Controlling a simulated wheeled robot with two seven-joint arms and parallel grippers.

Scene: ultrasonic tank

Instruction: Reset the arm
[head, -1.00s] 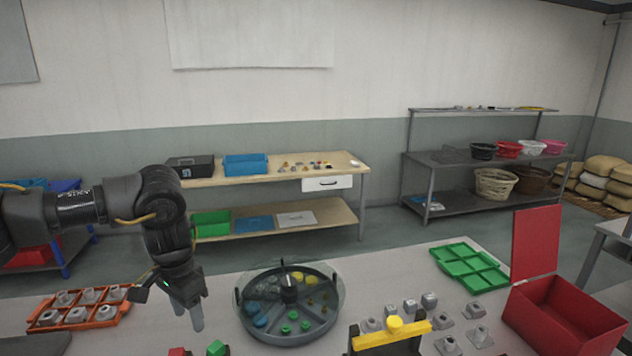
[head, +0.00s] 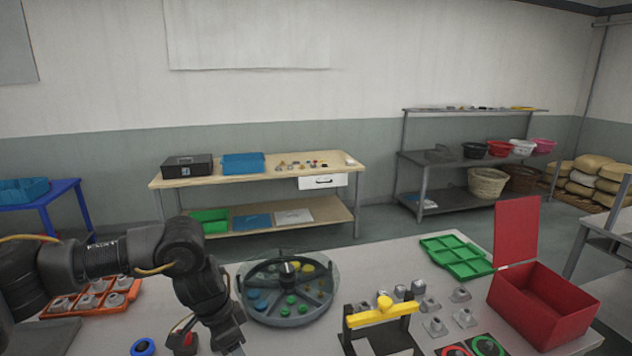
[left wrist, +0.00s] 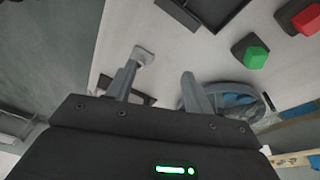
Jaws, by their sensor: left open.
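My left arm (head: 170,250) comes in from the left in the head view and bends down over the near side of the white table (head: 380,260). The left gripper (head: 236,346) is low at the bottom of the head view, in front of the round divided tray (head: 284,318), its tips partly cut off by the frame edge. In the left wrist view the two fingers (left wrist: 165,67) are apart, with bare table between them and nothing held. A small grey piece (left wrist: 144,52) shows by one fingertip; I cannot tell if they touch. My right gripper is not in view.
An orange tray (head: 70,312) of grey parts lies left of the arm. A yellow-topped stand (head: 382,315), several loose grey pieces, a green tray (head: 455,272) and an open red box (head: 545,310) are to the right.

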